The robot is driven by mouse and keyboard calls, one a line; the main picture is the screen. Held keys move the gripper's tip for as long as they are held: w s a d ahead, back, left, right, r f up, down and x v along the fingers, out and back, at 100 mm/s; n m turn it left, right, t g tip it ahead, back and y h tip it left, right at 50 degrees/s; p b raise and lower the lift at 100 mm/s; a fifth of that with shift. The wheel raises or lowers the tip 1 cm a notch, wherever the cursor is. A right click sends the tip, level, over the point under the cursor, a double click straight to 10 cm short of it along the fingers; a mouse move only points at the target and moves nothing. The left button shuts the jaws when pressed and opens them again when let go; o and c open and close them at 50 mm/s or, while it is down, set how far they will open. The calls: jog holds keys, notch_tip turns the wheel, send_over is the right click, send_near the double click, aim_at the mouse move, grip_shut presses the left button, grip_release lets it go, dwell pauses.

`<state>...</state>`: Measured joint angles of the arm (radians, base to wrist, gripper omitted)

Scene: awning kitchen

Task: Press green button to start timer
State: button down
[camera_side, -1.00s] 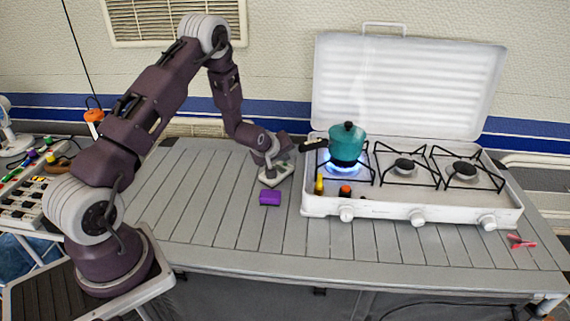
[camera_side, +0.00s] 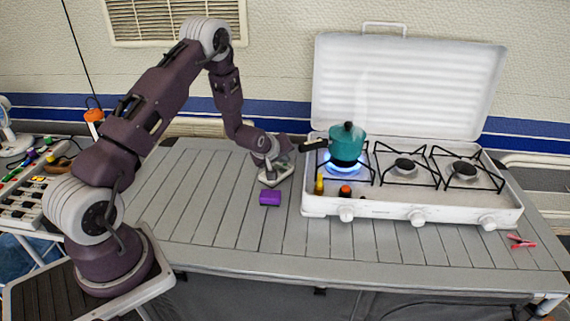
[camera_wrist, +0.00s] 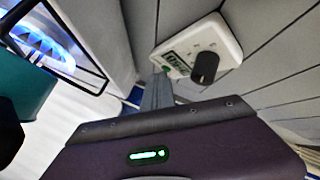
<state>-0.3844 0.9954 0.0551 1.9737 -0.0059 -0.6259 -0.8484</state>
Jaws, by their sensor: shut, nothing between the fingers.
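The timer is a small white box with a dark display and a black knob. It lies on the slatted grey table left of the stove in the side view (camera_side: 277,181) and in the wrist view (camera_wrist: 222,42). My gripper (camera_side: 273,172) is shut and empty, pointing down at the timer's left part. In the wrist view its grey fingers (camera_wrist: 161,78) reach the timer's edge, where a little green of the button (camera_wrist: 167,70) shows beside the tips. I cannot tell whether they touch it. The display's digits are too blurred to read.
A white gas stove (camera_side: 385,211) with a raised lid stands to the right, a teal pot (camera_side: 346,145) over its lit left burner. A purple block (camera_side: 270,198) lies in front of the timer.

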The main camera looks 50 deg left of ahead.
jog(key=shift+r, duration=0.75)
jog(key=shift+r, duration=2.5)
jog(key=shift+r, duration=0.1)
jog(key=s+d+r+m+g+h, duration=0.15)
jog(key=s+d+r+m, duration=0.25)
jog(key=s+d+r, duration=0.5)
jog(key=s+d+r+m+t+h, duration=0.15)
jog(key=s+d+r+m, duration=0.4)
jog(key=r, duration=0.55)
jog(key=s+d+m+g, duration=0.1)
jog(key=s+d, duration=0.3)
jog(key=s, duration=0.6)
jog(key=s+d+r+m+g+h, duration=0.1)
jog(key=s+d+m, duration=0.3)
jog(key=s, duration=0.7)
jog(key=shift+s+d+r+g, duration=0.15)
jog(key=shift+d+g, duration=0.15)
